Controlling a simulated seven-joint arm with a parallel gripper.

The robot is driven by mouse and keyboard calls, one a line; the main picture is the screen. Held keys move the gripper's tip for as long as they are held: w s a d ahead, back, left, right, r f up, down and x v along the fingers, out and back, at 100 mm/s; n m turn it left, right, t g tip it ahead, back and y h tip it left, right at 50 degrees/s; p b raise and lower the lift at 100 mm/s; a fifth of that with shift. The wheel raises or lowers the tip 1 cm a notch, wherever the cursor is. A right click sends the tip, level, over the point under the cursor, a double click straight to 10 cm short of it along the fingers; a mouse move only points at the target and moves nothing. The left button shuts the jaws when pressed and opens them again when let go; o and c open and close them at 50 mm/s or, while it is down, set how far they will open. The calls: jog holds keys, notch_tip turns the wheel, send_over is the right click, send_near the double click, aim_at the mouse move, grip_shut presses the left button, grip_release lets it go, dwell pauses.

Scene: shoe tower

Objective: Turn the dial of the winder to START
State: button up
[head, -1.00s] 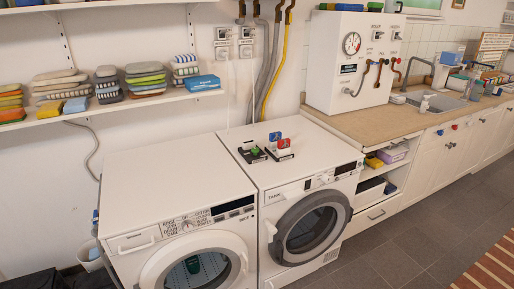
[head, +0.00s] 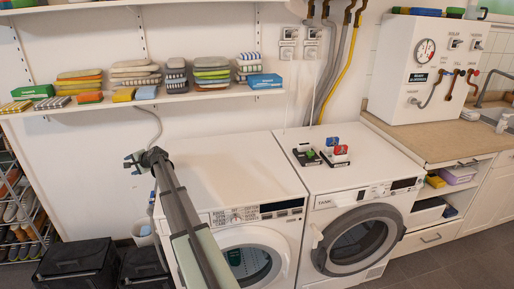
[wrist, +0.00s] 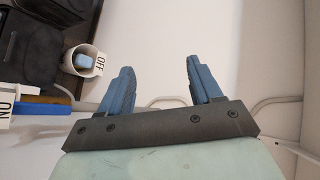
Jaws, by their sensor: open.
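I cannot pick out a winder for certain. The left white washing machine (head: 218,165) has a small round dial (head: 236,216) on its front panel, with print too small to read. Small dark devices with green, red and blue parts (head: 322,153) stand on the right machine (head: 362,157). My gripper (head: 130,164) is left of the left machine's top, near the wall and clear of both. In the wrist view my gripper (wrist: 159,70) shows two blue fingers spread apart with nothing between them.
The wall shelf (head: 160,97) holds folded cloths and boxes. Black bins (head: 72,262) and a shoe rack (head: 22,205) are at the left. A white gauge box (head: 408,95) stands right.

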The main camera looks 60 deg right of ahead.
jog(key=s+d+r+m, duration=0.1)
jog(key=s+d, duration=0.3)
jog(key=d, duration=0.2)
jog(key=s+d+r+m+g, duration=0.1)
jog(key=s+d, duration=0.2)
jog(key=d, duration=0.4)
jog(key=s+d+r+m+g+h, duration=0.1)
jog(key=s+d+m, duration=0.1)
jog(key=s+d, duration=0.2)
jog(key=shift+s+d+r, duration=0.1)
jog(key=shift+s+d, duration=0.1)
jog(key=shift+d, duration=0.55)
jog(key=shift+s+d+r, duration=0.1)
jog(key=shift+s+d, duration=0.05)
jog(key=shift+d, duration=0.6)
jog(key=s+d+r+m+g, duration=0.2)
jog(key=s+d+r+m, duration=0.15)
jog(key=s+d, duration=1.05)
jog(key=m+g, duration=0.4)
jog(key=m, duration=0.6)
send_near(311, 152)
jog(key=x, duration=0.8)
jog(key=shift+w+f, duration=0.1)
jog(key=shift+f, duration=0.05)
jog(key=shift+c, duration=0.2)
jog(key=c, duration=1)
